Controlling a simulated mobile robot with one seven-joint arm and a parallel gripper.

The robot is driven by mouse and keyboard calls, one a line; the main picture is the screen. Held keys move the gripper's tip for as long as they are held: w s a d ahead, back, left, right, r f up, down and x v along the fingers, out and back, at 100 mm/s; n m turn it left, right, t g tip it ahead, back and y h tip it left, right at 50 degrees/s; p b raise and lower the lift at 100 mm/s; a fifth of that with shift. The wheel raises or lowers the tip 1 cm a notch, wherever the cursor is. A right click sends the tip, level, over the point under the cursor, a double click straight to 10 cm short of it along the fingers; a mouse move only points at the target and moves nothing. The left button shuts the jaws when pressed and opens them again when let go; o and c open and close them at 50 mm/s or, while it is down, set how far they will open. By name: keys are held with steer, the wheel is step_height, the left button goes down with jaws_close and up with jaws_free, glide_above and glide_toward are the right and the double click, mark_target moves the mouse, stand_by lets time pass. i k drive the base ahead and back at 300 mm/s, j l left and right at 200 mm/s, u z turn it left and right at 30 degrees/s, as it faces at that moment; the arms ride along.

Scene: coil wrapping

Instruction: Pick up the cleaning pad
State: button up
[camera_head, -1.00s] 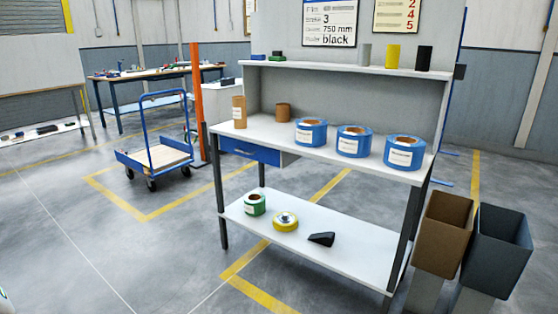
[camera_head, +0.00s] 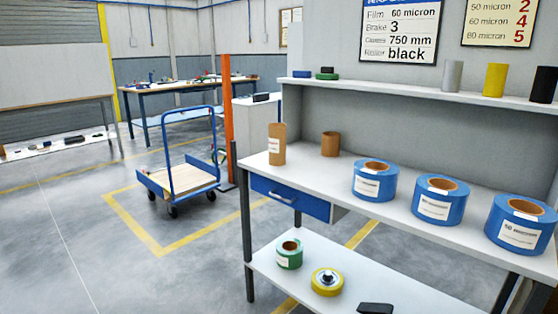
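Two small flat pad-like blocks lie side by side at the left end of the workbench's upper shelf: a blue block (camera_head: 302,74) and a green block (camera_head: 327,76) with a darker top. I cannot tell for certain which of them is the cleaning pad. A black object (camera_head: 375,308) on the lower shelf is partly cut off by the bottom edge of the picture. My gripper is not in view.
The workbench (camera_head: 330,185) holds several blue tape rolls (camera_head: 376,180) and two brown cardboard tubes (camera_head: 277,145). A green roll (camera_head: 289,253) and a yellow roll (camera_head: 327,281) lie below. A blue trolley (camera_head: 182,178) stands left. Floor at front left is clear.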

mark_target(327, 72)
steer(key=i+j+z, duration=0.2)
steer(key=i, duration=0.25)
steer(key=i+j+z, duration=0.2)
steer(key=i+j, duration=0.2)
steer(key=i+j+z, duration=0.4)
steer(key=j, duration=0.15)
steer(key=i+j+z, duration=0.1)
steer(key=j+z, duration=0.15)
